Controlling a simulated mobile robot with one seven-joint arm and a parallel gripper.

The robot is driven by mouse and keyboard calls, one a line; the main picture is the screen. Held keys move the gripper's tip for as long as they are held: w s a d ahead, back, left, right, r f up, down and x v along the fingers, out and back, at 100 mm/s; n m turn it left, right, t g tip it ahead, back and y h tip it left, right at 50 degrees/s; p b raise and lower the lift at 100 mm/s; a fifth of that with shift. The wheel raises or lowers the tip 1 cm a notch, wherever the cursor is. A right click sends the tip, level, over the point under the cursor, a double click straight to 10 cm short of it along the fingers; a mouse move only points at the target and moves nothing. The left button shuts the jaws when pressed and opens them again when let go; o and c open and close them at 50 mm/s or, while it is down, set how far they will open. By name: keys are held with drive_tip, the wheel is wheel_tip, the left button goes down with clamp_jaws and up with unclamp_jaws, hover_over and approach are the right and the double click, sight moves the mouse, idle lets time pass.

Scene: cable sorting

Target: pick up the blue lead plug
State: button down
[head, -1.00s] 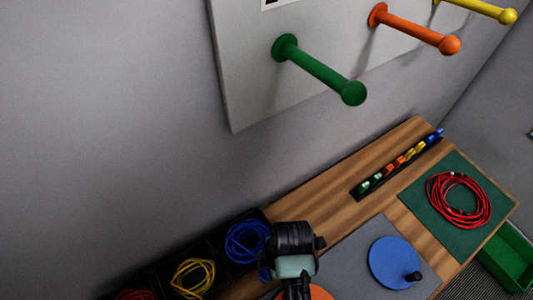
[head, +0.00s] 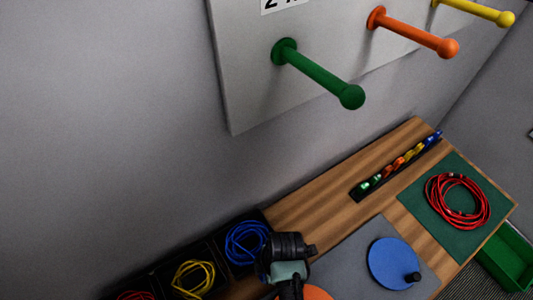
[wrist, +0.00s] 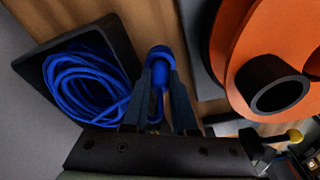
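The blue lead plug (wrist: 160,56) stands up just beside the black bin in the wrist view, at the tips of my gripper (wrist: 161,78). My two fingers are apart, one on each side of the plug's line, and a strip of blue cable shows between them. No firm grip on the plug can be seen. The blue lead (wrist: 88,85) lies coiled in its bin (wrist: 120,45); the coil also shows in the head view (head: 245,243). In the head view my wrist hides the plug and my fingertips.
An orange disc (wrist: 240,60) with a black tube is close on the right. A blue disc (head: 390,262) lies on a grey mat, and a red coil (head: 457,200) on a green mat. Yellow (head: 193,278) and red leads fill neighbouring bins. Pegs (head: 318,75) stick out above.

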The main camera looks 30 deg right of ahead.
wheel_tip(320, 180, up, 10)
drive_tip(key=shift+r, duration=0.1)
idle(0.6)
idle(0.7)
